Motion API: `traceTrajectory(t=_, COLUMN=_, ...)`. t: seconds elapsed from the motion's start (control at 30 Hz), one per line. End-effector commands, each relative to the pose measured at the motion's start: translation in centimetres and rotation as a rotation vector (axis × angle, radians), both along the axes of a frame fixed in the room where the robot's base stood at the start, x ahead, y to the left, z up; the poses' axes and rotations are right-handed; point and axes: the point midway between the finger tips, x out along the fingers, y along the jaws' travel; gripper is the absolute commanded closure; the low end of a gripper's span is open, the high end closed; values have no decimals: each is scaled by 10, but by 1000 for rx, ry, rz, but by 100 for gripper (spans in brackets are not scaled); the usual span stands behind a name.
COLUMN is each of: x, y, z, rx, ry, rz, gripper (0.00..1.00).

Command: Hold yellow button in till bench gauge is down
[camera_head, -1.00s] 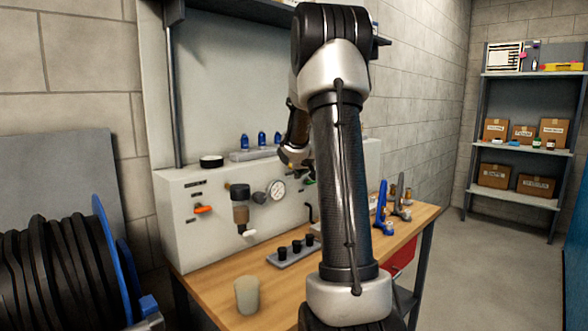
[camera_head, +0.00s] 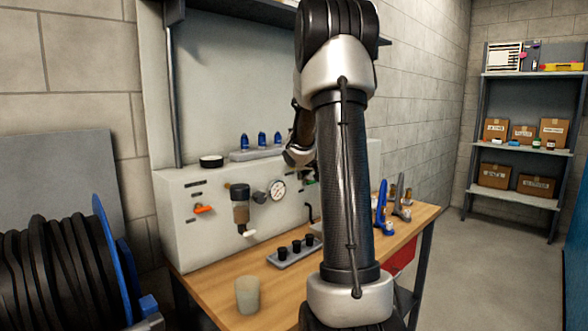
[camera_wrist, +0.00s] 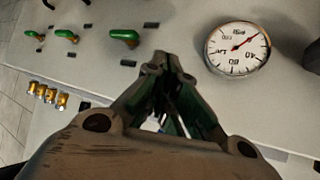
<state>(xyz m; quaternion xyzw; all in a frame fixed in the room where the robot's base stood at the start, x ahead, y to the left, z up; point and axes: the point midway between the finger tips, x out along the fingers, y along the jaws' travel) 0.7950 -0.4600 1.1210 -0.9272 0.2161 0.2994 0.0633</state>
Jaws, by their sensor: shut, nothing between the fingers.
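The bench gauge (camera_head: 277,190) is a round white dial on the front of the grey panel. It also shows in the wrist view (camera_wrist: 237,48), turned over, with a red needle pointing up and right in the picture. My gripper (camera_wrist: 164,62) is shut and empty, its fingertips close together in front of the panel, to the left of the gauge in the wrist view. I see no yellow button in either view; my gripper covers part of the panel there. I cannot tell whether the fingertips touch anything.
Green levers (camera_wrist: 124,37) and brass fittings (camera_wrist: 48,95) are left of my gripper in the wrist view. A filter bowl (camera_head: 240,206) and orange lever (camera_head: 204,209) are on the panel. A cup (camera_head: 248,294) and a tray of black pieces (camera_head: 294,251) stand on the wooden bench.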

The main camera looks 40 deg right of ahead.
Motion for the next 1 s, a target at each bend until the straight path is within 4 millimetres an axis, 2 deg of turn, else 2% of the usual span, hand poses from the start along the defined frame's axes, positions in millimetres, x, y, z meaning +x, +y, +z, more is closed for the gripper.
traceTrajectory(t=0.33, x=-3, y=-1, z=0, rx=-1, ry=1, rz=0, gripper=100)
traceTrajectory(t=0.8, x=-46, y=-4, z=0, rx=-1, ry=0, rz=-2, gripper=100)
traceTrajectory(t=1.0, x=-51, y=-4, z=0, rx=-1, ry=0, rz=1, gripper=100)
